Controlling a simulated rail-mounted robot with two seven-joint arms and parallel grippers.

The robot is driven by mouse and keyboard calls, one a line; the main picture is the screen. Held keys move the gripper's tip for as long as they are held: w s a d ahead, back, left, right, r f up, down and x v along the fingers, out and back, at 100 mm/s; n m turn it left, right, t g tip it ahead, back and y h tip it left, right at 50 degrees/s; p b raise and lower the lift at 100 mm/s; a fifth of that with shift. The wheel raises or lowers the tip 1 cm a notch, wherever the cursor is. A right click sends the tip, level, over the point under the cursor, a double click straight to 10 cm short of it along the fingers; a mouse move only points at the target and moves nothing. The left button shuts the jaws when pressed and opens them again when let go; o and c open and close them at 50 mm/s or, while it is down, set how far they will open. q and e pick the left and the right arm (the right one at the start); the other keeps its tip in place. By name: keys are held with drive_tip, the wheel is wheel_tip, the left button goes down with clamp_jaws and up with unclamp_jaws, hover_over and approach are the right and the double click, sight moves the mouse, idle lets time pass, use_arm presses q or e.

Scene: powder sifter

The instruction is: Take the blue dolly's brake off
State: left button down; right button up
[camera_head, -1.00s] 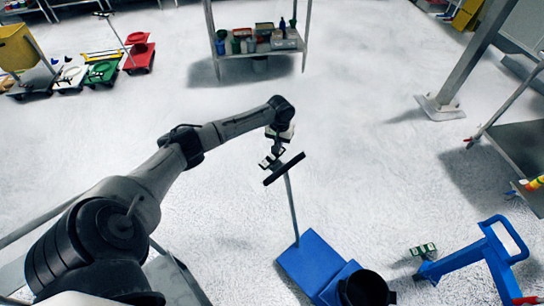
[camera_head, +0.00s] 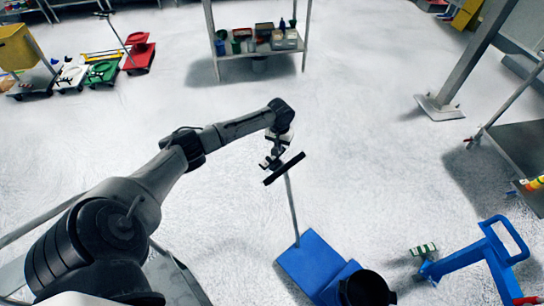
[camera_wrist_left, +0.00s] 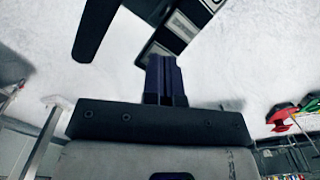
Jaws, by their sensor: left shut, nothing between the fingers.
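A blue dolly (camera_head: 308,262) stands on the floor at the bottom centre of the head view. A thin grey pole rises from it to a black crossbar handle (camera_head: 284,168). A black round container (camera_head: 367,289) is at its front right, cut by the picture's edge. My left gripper (camera_head: 268,163) is beside the upper left end of the handle; I cannot tell whether they touch. In the left wrist view its fingers (camera_wrist_left: 165,82) are together and empty, with a dark bar (camera_wrist_left: 97,28) near them. No brake can be made out. My right gripper is not in view.
A blue frame with a loop handle (camera_head: 503,240) stands at the lower right, with a small green-and-white object (camera_head: 424,249) beside it. A shelf of containers (camera_head: 258,47) stands at the back. Coloured dollies (camera_head: 103,70) stand at the back left. The middle floor is clear.

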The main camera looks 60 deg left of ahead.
use_arm(q)
drive_tip(key=shift+f, duration=1)
idle(0.3)
drive_tip(key=shift+r, duration=0.1)
drive_tip(key=shift+r+p, duration=0.85)
drive_tip(key=shift+p, duration=0.15)
wheel_tip(320, 180, up, 3)
drive_tip(key=p, duration=0.3)
drive_tip(key=shift+p, duration=0.4)
wheel_tip(320, 180, up, 2)
drive_tip(key=p, duration=0.3)
drive_tip(key=shift+r, duration=0.15)
